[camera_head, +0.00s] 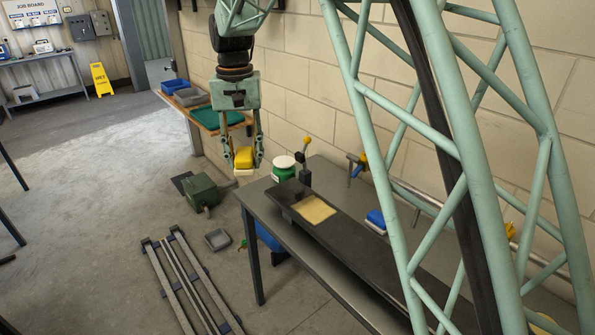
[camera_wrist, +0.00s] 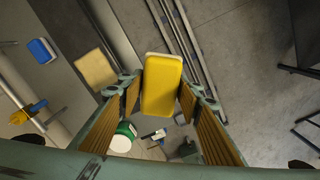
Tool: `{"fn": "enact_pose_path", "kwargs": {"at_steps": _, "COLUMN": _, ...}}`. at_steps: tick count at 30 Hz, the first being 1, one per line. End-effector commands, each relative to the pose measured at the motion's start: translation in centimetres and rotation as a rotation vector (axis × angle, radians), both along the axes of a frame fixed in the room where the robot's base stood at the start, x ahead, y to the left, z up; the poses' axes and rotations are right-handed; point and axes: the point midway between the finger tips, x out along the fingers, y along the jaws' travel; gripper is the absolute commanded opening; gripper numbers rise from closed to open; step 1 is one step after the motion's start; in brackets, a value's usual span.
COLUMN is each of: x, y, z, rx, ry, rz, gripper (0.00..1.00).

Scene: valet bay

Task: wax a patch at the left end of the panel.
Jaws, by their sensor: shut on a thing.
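My gripper (camera_head: 246,163) is shut on a yellow applicator block (camera_head: 244,156) with a pale underside. It holds the block in the air, left of the bench. The wrist view shows the yellow block (camera_wrist: 163,88) between the finger pads. The dark panel (camera_head: 345,233) lies lengthwise on the bench. A tan square (camera_head: 313,210) lies at the panel's left end, to the right of and apart from the held block; it also shows in the wrist view (camera_wrist: 96,69). A green tub with a white lid (camera_head: 284,169) stands behind the panel's left end.
A yellow-knobbed clamp or lever (camera_head: 305,165) rises beside the tub. A blue-and-white block (camera_head: 376,220) lies on the bench (camera_head: 262,208) behind the panel. A green box (camera_head: 202,191), grey tray (camera_head: 217,239) and metal rails (camera_head: 182,275) are on the floor.

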Motion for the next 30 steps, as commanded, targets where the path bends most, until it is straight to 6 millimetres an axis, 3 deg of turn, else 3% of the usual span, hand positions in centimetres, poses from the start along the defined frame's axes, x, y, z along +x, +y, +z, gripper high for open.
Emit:
{"fn": "enact_pose_path", "kwargs": {"at_steps": 6, "x": 3.8, "y": -2.7, "z": -3.0, "rx": -0.002, "ry": 0.004, "rz": -0.213, "gripper": 0.24}}
{"fn": "enact_pose_path", "kwargs": {"at_steps": 18, "x": 9.5, "y": -8.6, "z": -9.3, "rx": -0.002, "ry": 0.004, "rz": -0.604, "gripper": 0.24}}
{"fn": "enact_pose_path", "kwargs": {"at_steps": 30, "x": 13.0, "y": -13.7, "z": -14.6, "rx": -0.001, "ry": 0.002, "rz": -0.912, "gripper": 0.24}}
